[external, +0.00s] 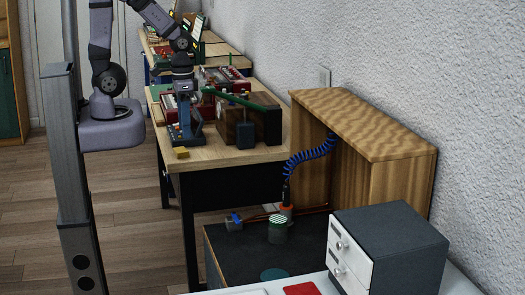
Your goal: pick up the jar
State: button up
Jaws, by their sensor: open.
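No object is plainly a jar at this size. A small round thing with a green-and-white striped top (278,229) stands upright on the dark low surface and may be the jar. My gripper (185,94) points down over the far wooden bench, among red and dark devices, well away from the striped thing. It is open. Its fingertips are small and blend into the clutter, and nothing is clearly held.
The wooden bench (226,155) carries a yellow block (181,153), a dark box with a green bar (262,120) and red devices. A wooden cabinet (365,125), a blue coiled cable (312,153) and a drawer unit (390,245) stand nearer. The low dark surface (235,262) has free room.

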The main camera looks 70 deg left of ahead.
jog(key=shift+o, duration=1.4)
jog(key=t+b, duration=0.6)
jog(key=b, duration=1.5)
send_near(271, 221)
jog(key=s+d+r, duration=0.3)
jog(key=s+r, duration=0.4)
jog(key=w+a+f+t+b, duration=0.1)
jog(key=w+f+t+b, duration=0.1)
jog(key=f+b, duration=0.3)
jog(key=w+f+t+y+b, duration=0.1)
jog(key=w+f+t+b, duration=0.1)
jog(key=w+f+b, duration=0.3)
jog(key=w+a+f+n+t+b, duration=0.1)
jog(key=w+f+t+b, duration=0.2)
jog(key=b, duration=0.6)
jog(key=shift+w+a+f, duration=0.15)
jog(key=shift+w+f, duration=0.15)
jog(key=shift+f, duration=0.3)
jog(key=shift+w+a+f, duration=0.15)
jog(key=shift+w+f, duration=0.1)
jog(key=shift+f, duration=0.35)
jog(key=shift+w+f+y+b, duration=0.1)
jog(key=shift+w+y+b, duration=0.05)
jog(key=shift+y+b, duration=0.2)
